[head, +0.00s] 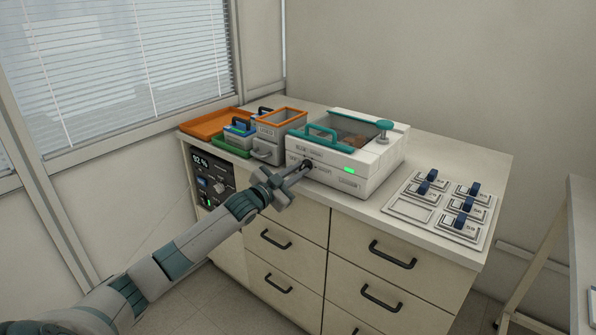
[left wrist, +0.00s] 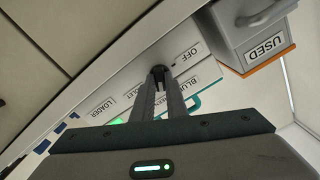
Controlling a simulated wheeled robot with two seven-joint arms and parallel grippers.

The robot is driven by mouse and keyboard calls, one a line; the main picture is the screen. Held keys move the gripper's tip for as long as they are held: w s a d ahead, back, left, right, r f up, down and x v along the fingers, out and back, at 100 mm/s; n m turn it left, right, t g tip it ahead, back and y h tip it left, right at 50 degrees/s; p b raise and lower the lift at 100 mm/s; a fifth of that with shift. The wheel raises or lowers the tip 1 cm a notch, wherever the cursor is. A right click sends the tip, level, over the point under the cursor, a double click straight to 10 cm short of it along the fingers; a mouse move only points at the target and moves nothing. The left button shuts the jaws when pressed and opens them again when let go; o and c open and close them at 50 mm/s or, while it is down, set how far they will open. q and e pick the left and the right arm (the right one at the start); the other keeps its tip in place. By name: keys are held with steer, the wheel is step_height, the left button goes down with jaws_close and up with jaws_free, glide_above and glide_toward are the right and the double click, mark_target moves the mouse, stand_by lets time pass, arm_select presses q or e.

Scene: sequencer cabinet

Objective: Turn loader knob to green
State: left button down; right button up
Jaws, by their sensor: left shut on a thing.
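The loader knob (head: 308,163) is a small dark knob on the front of the white sequencer (head: 375,172). My left gripper (head: 302,168) reaches it from the front left and is shut on it. In the left wrist view the fingertips close around the dark knob (left wrist: 158,71). Labels around it read OFF, LOADER and partly covered colour names. The knob's pointing direction is hidden by the fingers. A green light (head: 350,170) glows on the sequencer front, right of the knob. My right gripper is not in view.
A grey bin with an orange rim (head: 281,118), marked USED in the left wrist view (left wrist: 262,47), stands left of the sequencer. An orange tray (head: 213,122) is farther left. Several blue-handled modules sit in a grey holder (head: 408,209) at right. Drawers with dark handles lie below.

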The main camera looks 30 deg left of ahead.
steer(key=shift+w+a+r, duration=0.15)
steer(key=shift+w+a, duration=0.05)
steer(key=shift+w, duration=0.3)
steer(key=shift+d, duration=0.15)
